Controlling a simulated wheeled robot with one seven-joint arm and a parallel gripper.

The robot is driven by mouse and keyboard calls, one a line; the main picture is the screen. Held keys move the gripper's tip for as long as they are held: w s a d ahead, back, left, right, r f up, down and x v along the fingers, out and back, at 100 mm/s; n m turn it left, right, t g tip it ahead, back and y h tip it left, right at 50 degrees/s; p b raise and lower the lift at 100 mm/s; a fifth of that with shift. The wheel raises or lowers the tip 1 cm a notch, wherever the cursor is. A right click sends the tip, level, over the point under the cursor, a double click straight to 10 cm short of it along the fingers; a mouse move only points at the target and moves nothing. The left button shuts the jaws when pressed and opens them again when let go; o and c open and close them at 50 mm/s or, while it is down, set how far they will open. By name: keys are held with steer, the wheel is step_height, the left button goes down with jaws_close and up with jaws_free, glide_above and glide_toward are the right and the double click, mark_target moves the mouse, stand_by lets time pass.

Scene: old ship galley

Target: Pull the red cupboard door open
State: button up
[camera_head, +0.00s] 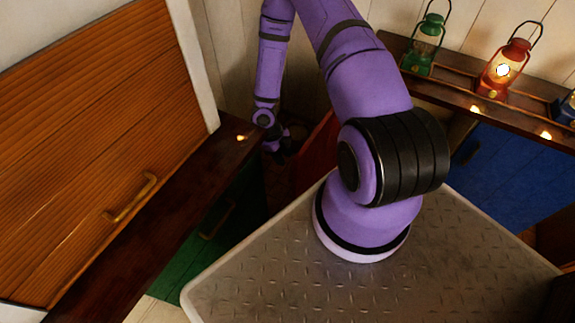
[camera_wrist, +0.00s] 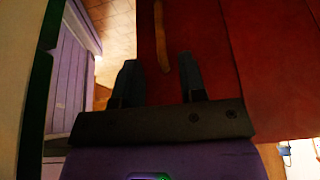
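The red cupboard door (camera_wrist: 212,50) fills much of the wrist view. A narrow red panel (camera_head: 318,150) also shows behind my arm in the head view; I cannot tell from it how far the door stands open. A brass-coloured handle (camera_wrist: 161,38) runs upright on the red surface in the wrist view. My gripper (camera_wrist: 158,62) is open, one dark finger on each side of the handle's lower end, with gaps visible on both sides. In the head view my gripper (camera_head: 279,148) is small and dark, left of the red panel, and the handle is hidden.
A green cupboard door (camera_head: 225,220) with a handle is at left, below a dark wooden counter (camera_head: 165,225). A large slatted wooden shutter (camera_head: 85,130) stands above it. A blue cupboard door (camera_head: 510,170) is at right. Green (camera_head: 425,45) and red (camera_head: 502,70) lanterns stand on a shelf.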

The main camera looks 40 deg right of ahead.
steer(key=shift+v, duration=1.9)
